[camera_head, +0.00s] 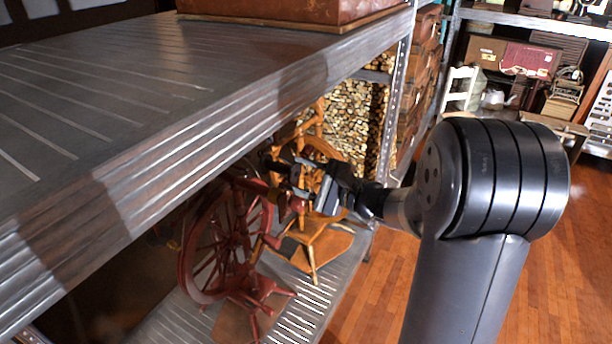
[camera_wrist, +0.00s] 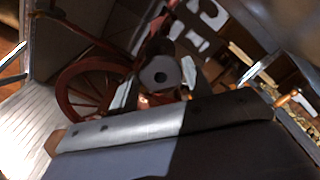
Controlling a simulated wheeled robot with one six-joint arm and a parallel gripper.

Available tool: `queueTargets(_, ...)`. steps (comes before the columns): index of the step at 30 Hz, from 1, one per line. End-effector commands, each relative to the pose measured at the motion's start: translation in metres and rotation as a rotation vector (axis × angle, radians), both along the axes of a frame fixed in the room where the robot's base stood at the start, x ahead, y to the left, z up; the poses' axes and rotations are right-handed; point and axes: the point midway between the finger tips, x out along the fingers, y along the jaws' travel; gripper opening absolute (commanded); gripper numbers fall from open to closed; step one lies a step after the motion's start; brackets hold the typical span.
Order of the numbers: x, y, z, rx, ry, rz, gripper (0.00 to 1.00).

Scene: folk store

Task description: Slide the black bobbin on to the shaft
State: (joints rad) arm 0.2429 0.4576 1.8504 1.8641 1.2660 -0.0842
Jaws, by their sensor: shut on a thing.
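My gripper (camera_head: 303,180) reaches between the shelves in the head view, beside the dark red spinning wheel (camera_head: 187,262). In the wrist view my gripper (camera_wrist: 158,84) is shut on the black bobbin (camera_wrist: 160,75), whose round end with a central hole faces the camera. In the head view, a dark end that looks like the bobbin (camera_head: 271,164) sticks out to the left of the fingers. The red wheel also shows behind the gripper in the wrist view (camera_wrist: 66,88). I cannot clearly make out the shaft or tell whether the bobbin touches it.
A lighter orange wooden spinning wheel (camera_head: 335,243) stands just behind and right of the red one on the lower shelf (camera_head: 318,300). The upper metal shelf (camera_head: 130,75) overhangs the left. Stacked firewood (camera_head: 357,115) is behind. Open wooden floor (camera_head: 375,290) lies to the right.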

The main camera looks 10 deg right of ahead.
Motion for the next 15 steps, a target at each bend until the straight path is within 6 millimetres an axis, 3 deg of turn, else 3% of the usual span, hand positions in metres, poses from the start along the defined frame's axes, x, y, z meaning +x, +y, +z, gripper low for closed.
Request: queueTargets(15, 0.0082, 0.0130, 0.0005, -0.002, -0.001, 0.002, 0.37)
